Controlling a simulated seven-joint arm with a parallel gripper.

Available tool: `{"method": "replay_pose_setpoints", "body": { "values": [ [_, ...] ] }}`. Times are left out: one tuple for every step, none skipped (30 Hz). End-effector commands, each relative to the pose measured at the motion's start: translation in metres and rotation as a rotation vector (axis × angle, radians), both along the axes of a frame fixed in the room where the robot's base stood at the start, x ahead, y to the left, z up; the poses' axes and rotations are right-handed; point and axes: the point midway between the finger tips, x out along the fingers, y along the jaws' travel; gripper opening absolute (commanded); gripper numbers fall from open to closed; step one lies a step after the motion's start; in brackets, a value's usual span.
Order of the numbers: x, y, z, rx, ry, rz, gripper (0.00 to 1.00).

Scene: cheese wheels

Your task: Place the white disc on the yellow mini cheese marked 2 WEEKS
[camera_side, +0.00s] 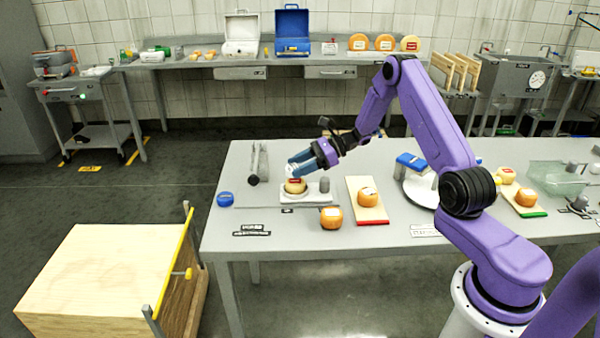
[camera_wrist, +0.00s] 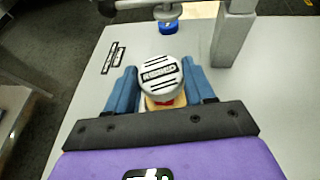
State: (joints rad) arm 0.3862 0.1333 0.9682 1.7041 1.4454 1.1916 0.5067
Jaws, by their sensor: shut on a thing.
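My gripper (camera_side: 301,163) reaches down from the right, and its blue fingers are shut on the white disc (camera_wrist: 160,76). The disc has dark ribs and a dark printed label across its face. A small yellow cheese (camera_side: 295,187) with a red label sits on a white stand directly below the fingers. Part of this cheese (camera_wrist: 165,103) shows behind the disc in the wrist view. The disc is close to the cheese's top; I cannot tell whether they touch. The words on the cheese's label are too small to read.
A blue disc (camera_side: 225,199) lies left of the stand (camera_side: 318,197). An orange cheese (camera_side: 331,218) is in front of it. A red-edged board (camera_side: 358,185) with another orange cheese is to the right. A grey metal post (camera_side: 260,160) stands behind.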

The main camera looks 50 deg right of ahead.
Motion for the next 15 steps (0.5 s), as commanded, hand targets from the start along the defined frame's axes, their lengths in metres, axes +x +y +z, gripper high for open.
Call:
{"method": "replay_pose_setpoints", "body": {
  "values": [
    [-0.001, 0.000, -0.009, 0.002, 0.005, -0.001, 0.24],
    [-0.001, 0.000, -0.013, 0.001, 0.004, -0.001, 0.24],
    [-0.001, 0.000, -0.017, 0.003, 0.004, -0.002, 0.24],
    [-0.001, 0.000, -0.019, 0.002, 0.003, -0.002, 0.24],
    [-0.001, 0.000, -0.021, 0.002, 0.003, -0.002, 0.24],
    [-0.001, 0.000, -0.023, 0.002, 0.002, -0.001, 0.24],
    [-0.001, 0.000, -0.023, 0.001, 0.002, -0.001, 0.24],
    [-0.001, 0.000, -0.023, 0.001, 0.001, 0.000, 0.24],
    [-0.001, 0.000, -0.023, 0.001, 0.001, 0.000, 0.24],
    [-0.001, 0.000, -0.023, 0.001, 0.001, 0.000, 0.24],
    [-0.001, 0.000, -0.023, 0.001, 0.001, 0.000, 0.24],
    [-0.001, 0.000, -0.023, 0.001, 0.001, 0.000, 0.24],
    [-0.001, 0.000, -0.023, 0.001, 0.001, 0.000, 0.24],
    [-0.001, 0.000, -0.023, 0.001, 0.001, 0.000, 0.24],
    [-0.001, 0.000, -0.023, 0.001, 0.001, 0.000, 0.24]
  ]
}}
